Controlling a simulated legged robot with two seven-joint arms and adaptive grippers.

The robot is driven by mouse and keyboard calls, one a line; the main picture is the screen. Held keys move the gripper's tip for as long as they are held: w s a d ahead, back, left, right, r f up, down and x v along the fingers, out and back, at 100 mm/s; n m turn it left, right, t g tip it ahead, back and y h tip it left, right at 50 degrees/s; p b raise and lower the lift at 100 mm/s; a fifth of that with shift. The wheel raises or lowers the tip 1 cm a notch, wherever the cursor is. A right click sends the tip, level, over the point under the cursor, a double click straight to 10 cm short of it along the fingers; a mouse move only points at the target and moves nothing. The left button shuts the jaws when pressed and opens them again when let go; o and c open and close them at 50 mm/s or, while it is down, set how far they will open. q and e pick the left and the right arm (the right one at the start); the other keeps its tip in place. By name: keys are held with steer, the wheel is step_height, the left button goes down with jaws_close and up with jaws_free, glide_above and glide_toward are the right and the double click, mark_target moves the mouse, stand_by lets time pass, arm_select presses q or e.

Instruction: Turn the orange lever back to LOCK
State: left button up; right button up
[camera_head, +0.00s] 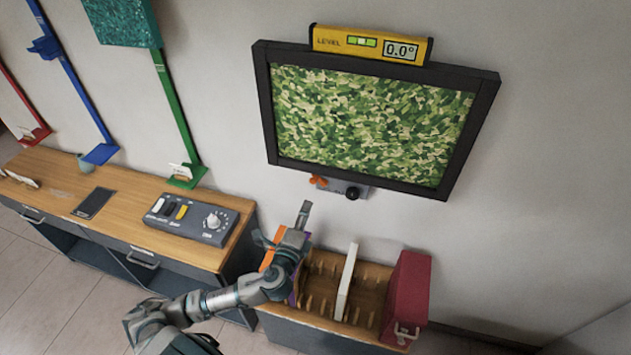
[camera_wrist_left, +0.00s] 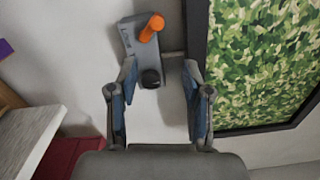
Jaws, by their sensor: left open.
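The orange lever (camera_head: 317,181) sits on a small grey plate (camera_head: 336,187) on the wall, under the lower edge of the framed camouflage panel. The lever also shows at the top of the left wrist view (camera_wrist_left: 152,27), tilted on the plate (camera_wrist_left: 131,40). A black knob (camera_wrist_left: 151,78) is at the plate's other end. My left gripper (camera_head: 283,226) is open and empty, below and left of the plate in the head view. In the left wrist view its fingers (camera_wrist_left: 158,84) are spread, with the knob seen between them and the lever beyond. The plate's lettering is too small to read.
The framed panel (camera_head: 483,105) carries a yellow level reading 0.0°. Below stands a wooden slotted rack (camera_head: 370,285) with a white board and a red binder (camera_head: 408,285). A desk (camera_head: 125,200) with a switch box (camera_head: 190,217) is at left. Bare wall surrounds the plate's underside.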

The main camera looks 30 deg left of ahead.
mark_target(312, 183)
arm_select(q)
steer(key=w+a+p, duration=0.1)
steer(key=w+a, duration=0.5)
steer(key=w, duration=0.6)
steer(key=shift+f, duration=0.45)
steer(key=d, duration=0.3)
steer(key=shift+w+d+r, duration=0.1)
steer(key=shift+w+r, duration=0.05)
steer(key=shift+r, duration=0.2)
steer(key=shift+c, duration=0.5)
steer(key=c, duration=0.4)
steer(key=shift+a+f, duration=0.1)
steer(key=shift+a, duration=0.25)
steer(key=shift+c, duration=1)
steer(key=shift+a, duration=0.35)
jaws_close()
steer(key=shift+s+a+f, duration=0.3)
steer(key=shift+a, duration=0.3)
steer(key=shift+d, duration=0.3)
steer(key=shift+d+f+n, duration=0.1)
steer(key=shift+f+n, duration=0.05)
steer(key=shift+n, duration=0.35)
steer(key=shift+n+b, duration=0.4)
steer(key=shift+n, duration=0.3)
steer(key=shift+w, duration=0.1)
arm_select(e)
steer(key=shift+a+r, duration=0.3)
steer(key=shift+r, duration=0.1)
